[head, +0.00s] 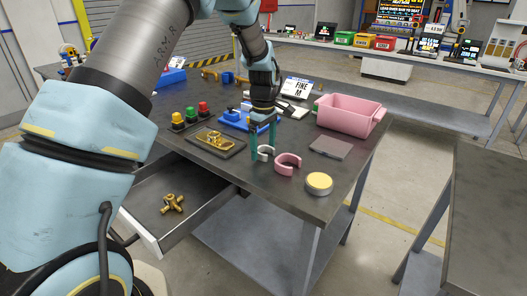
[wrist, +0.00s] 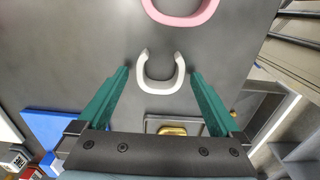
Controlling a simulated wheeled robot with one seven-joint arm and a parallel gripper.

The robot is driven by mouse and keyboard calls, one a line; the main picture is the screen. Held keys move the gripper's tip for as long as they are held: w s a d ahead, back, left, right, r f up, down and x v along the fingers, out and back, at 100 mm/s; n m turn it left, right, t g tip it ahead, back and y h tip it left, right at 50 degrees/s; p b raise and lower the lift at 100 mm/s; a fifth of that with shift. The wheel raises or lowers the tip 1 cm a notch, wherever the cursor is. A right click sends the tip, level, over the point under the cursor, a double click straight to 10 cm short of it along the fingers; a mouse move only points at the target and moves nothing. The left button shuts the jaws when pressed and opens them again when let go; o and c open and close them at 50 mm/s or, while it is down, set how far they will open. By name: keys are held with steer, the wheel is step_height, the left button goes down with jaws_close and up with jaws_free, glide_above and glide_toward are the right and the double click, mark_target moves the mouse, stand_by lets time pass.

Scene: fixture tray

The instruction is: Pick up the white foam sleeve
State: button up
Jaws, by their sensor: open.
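The white foam sleeve (wrist: 160,86) is a small C-shaped ring on the dark table, seen in the wrist view between and just beyond my gripper's fingertips. In the head view the sleeve (head: 266,152) is partly hidden by a finger. My gripper (wrist: 160,75) has two green fingers spread wide, one on each side of the sleeve, with nothing held. In the head view my gripper (head: 263,143) points down over the table near its front edge.
A larger pink C-shaped ring (head: 288,163) lies right beside the sleeve, also in the wrist view (wrist: 182,14). A yellow-topped round piece (head: 319,182), grey plate (head: 330,148) and pink bin (head: 348,115) stand right. A tray with a brass part (head: 215,141) lies left, above an open drawer (head: 163,222).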

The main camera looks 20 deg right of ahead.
steer(key=c, duration=1)
steer(key=shift+o, duration=0.2)
step_height(320, 180, up, 10)
steer(key=b, duration=0.2)
steer(key=shift+b, duration=0.4)
steer(key=o, duration=0.5)
steer(key=shift+c, duration=0.2)
steer(key=c, duration=0.5)
steer(key=shift+o, duration=0.2)
steer(key=shift+s, duration=0.1)
